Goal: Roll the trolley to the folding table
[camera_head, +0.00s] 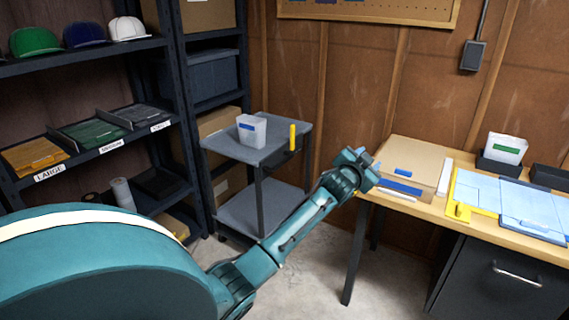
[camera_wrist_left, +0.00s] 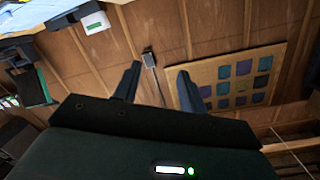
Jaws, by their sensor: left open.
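The grey two-tier trolley (camera_head: 268,153) stands on the floor against the back wall, between the dark shelf and the table. A yellow upright grip (camera_head: 292,138) is at its right end, and a white bin with a blue label (camera_head: 251,131) stands on its top tier. The wooden-topped folding table (camera_head: 424,208) is at the right, with a gap of floor between it and the trolley. My left gripper (camera_head: 371,166) is right of the trolley, in front of the table's left end. Its open, empty fingers (camera_wrist_left: 157,86) also show in the left wrist view. My right gripper is not in view.
A cardboard box (camera_head: 414,161), blue sheets (camera_head: 530,206) and a white bin (camera_head: 503,149) are on the table. A dark drawer cabinet (camera_head: 492,280) stands beneath it. The loaded dark shelf (camera_head: 177,95) rises at left. The concrete floor (camera_head: 310,265) in front is clear.

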